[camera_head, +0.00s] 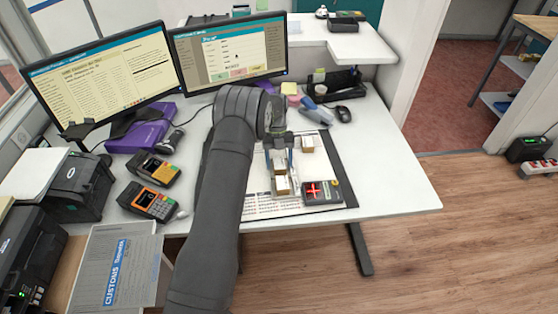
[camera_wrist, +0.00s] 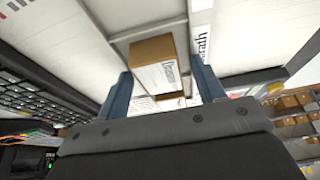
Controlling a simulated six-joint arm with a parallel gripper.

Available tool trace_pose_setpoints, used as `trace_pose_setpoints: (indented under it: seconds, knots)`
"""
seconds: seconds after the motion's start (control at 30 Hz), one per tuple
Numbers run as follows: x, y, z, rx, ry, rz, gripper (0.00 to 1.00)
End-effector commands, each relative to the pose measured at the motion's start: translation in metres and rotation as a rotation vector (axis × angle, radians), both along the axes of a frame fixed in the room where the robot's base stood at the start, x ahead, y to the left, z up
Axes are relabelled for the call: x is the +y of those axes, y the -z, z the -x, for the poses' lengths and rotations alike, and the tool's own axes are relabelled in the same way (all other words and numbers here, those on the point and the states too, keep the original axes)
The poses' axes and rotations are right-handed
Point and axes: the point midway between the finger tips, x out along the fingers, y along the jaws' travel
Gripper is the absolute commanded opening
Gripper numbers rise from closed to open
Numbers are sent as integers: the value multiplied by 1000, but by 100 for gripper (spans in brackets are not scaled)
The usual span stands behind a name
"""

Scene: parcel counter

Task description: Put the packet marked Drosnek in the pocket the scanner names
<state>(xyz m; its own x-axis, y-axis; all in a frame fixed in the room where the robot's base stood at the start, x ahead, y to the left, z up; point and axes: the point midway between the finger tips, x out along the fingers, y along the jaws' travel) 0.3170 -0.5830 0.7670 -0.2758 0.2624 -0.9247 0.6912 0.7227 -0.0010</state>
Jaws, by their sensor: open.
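My gripper (camera_head: 280,160) is open and points down over the white sheet area on the counter. In the wrist view its two blue fingers (camera_wrist: 163,88) stand on either side of a small brown packet (camera_wrist: 153,50), with no clear contact. The packet has a white label with print turned sideways, too small to read surely. A brown packet (camera_head: 283,186) shows below the gripper in the head view, and another (camera_head: 307,145) lies to its right. A dark device with a red cross on its screen (camera_head: 320,191) lies right of the gripper; I cannot tell if it is the scanner.
A pale strip ending in "arath" (camera_wrist: 202,35) runs beside the packet in the wrist view. Two monitors (camera_head: 105,77) (camera_head: 228,50) stand behind. Two handheld terminals (camera_head: 152,170) (camera_head: 150,201) lie left of my arm. A mouse (camera_head: 343,114) is at right.

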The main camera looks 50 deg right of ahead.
Motion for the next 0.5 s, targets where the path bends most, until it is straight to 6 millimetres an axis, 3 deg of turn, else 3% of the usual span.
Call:
trace_pose_setpoints:
  seconds: [0.23,0.5]
  knots:
    - [-5,-16,-5,-2,0,3,62]
    - [-20,-70,-21,-1,1,2,62]
